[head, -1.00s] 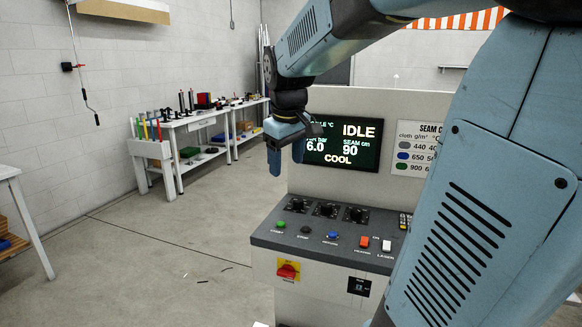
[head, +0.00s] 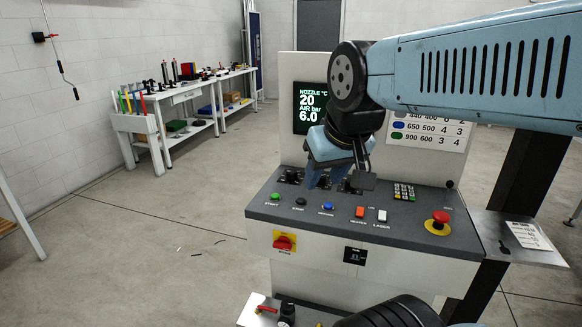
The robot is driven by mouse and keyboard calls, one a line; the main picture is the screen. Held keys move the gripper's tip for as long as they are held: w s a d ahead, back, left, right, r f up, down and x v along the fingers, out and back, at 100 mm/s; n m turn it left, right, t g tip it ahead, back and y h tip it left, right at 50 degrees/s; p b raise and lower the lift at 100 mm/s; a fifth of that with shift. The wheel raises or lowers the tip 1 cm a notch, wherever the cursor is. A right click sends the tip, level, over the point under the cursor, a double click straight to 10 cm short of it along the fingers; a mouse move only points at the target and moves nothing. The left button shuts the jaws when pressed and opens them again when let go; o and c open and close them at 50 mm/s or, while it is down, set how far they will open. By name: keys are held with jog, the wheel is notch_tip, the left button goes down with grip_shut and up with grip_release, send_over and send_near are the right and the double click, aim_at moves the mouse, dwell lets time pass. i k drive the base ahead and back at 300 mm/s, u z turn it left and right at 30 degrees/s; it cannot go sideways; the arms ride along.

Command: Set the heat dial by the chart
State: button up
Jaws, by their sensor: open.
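The control console (head: 410,228) stands ahead, with a row of black dials at the back of its sloped panel. The left dial (head: 291,176) shows in part; the others are mostly hidden behind my gripper. My gripper (head: 330,182) is open, fingers pointing down over the dial row; I cannot tell whether it touches a dial. The seam chart (head: 440,133) on the upright panel shows coloured dots and number rows; its top and left parts are hidden by my arm. The screen (head: 310,105) reads nozzle 20 and air 6.0; its right part is hidden.
The panel carries a green start button (head: 278,197), a blue button (head: 327,208), an orange heater switch (head: 360,212), a keypad (head: 404,192) and a red emergency button (head: 440,217). A side shelf (head: 515,240) holds a printed card.

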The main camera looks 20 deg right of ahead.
aim_at(292, 173)
jog(key=u, duration=1.65)
jog(key=i, duration=0.1)
jog(key=z, duration=3.05)
jog(key=k, duration=0.8)
jog(key=u, duration=1.2)
jog(key=i, duration=1)
jog(key=u, duration=0.05)
